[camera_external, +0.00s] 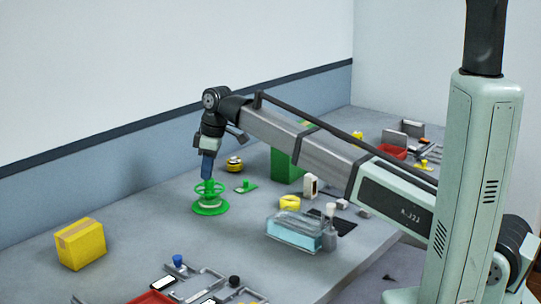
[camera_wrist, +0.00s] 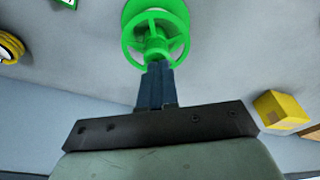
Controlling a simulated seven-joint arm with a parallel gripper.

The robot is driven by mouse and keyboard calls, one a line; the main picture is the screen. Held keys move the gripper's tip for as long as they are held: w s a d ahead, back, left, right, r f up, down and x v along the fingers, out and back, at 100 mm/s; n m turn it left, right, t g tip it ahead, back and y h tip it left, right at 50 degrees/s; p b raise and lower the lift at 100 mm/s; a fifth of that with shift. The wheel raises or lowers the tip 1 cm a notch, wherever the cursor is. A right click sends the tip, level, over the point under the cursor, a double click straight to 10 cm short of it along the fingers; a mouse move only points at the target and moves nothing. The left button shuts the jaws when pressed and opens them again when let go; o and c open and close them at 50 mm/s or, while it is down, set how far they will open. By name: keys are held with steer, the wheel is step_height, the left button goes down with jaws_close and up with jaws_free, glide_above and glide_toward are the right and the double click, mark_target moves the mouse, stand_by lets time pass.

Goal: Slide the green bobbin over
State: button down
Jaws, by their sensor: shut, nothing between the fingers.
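The green bobbin (camera_external: 210,206) stands upright on the grey table, with a wide round base and a spoked upper ring. In the wrist view the bobbin (camera_wrist: 155,30) is at the top centre, just beyond my fingertips. My gripper (camera_external: 207,175) points down at the top of the bobbin, its blue fingers closed together. In the wrist view the closed fingers (camera_wrist: 158,72) reach the near edge of the spoked ring. Whether they touch it I cannot tell. Nothing is held between them.
A yellow box (camera_external: 81,244) stands at the left. A yellow-black roll (camera_external: 234,164), a small green piece (camera_external: 246,186) and a green block (camera_external: 286,165) lie behind. A clear blue container (camera_external: 294,231) is to the right. Table between bobbin and yellow box is clear.

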steer(key=shift+s+d+f, duration=0.1)
steer(key=shift+d+f, duration=0.3)
steer(key=shift+d, duration=0.05)
steer(key=shift+a+r, duration=0.1)
steer(key=shift+r, duration=0.55)
steer(key=s+d, duration=0.1)
steer(key=d, duration=1.1)
steer(key=shift+s, duration=0.4)
